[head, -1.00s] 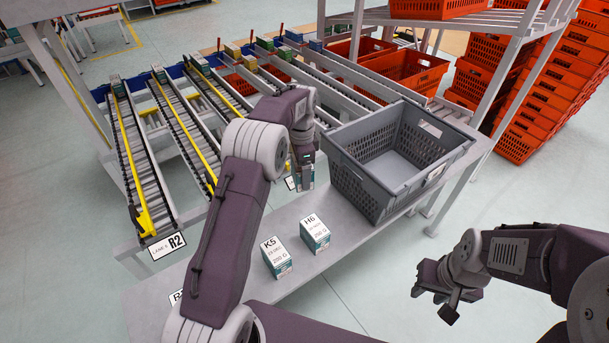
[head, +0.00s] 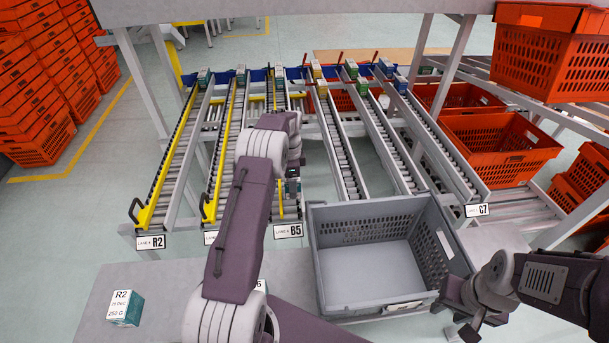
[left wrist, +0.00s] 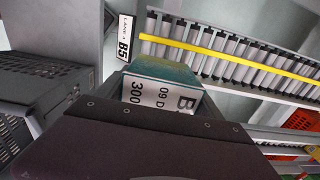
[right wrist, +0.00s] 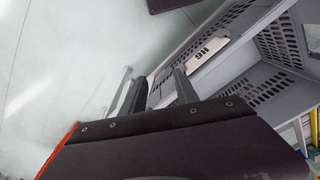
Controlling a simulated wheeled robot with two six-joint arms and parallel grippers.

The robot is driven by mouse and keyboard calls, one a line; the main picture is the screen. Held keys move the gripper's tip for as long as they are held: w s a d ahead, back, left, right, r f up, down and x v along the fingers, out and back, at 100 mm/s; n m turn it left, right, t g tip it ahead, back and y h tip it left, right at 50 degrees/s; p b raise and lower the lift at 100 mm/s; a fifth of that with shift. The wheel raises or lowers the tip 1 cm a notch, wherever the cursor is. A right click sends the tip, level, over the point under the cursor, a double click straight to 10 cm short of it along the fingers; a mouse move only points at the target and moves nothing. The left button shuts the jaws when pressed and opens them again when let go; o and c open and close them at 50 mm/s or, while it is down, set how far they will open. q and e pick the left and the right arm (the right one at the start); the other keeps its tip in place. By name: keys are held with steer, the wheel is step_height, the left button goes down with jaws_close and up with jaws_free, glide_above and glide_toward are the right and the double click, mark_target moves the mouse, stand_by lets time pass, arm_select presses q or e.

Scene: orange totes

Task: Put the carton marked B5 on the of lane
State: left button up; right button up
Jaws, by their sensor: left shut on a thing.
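My left gripper (head: 291,190) is shut on a teal-and-white carton (left wrist: 165,85), whose label in the left wrist view reads "B", "09 D" and "300", partly cut off by the gripper. In the head view the arm hides most of it. The gripper is over the lower end of the lane with the sign B5 (head: 288,231); that sign also shows in the left wrist view (left wrist: 125,38). I cannot tell whether the carton touches the rollers. My right gripper (head: 462,308) is open and empty beside the grey tote's right front corner.
The empty grey tote (head: 330,285) stands on the bench, right of the B5 sign. A carton marked R2 (head: 125,308) stands on the bench at left. Lanes R2 (head: 151,242) and C7 (head: 476,210) flank the row. Orange totes (head: 500,150) fill the right side.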

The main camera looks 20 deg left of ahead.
arm_select(q)
steer(key=shift+s+a+r, duration=0.2)
steer(key=shift+s+a, duration=0.05)
steer(key=shift+a, duration=0.2)
steer(key=shift+w+d+f+b, duration=0.1)
steer(key=shift+d+f+b, duration=0.05)
steer(key=shift+f+b, duration=0.25)
steer(key=shift+w+d+f+b, duration=0.1)
steer(key=shift+f+b, duration=0.2)
steer(key=shift+f, duration=0.1)
step_height(320, 180, down, 6)
steer(key=b, duration=0.4)
steer(key=shift+s+r, duration=0.1)
steer(key=shift+r, duration=0.15)
steer(key=shift+f, duration=0.45)
steer(key=shift+r, duration=0.1)
steer(key=o, duration=1.6)
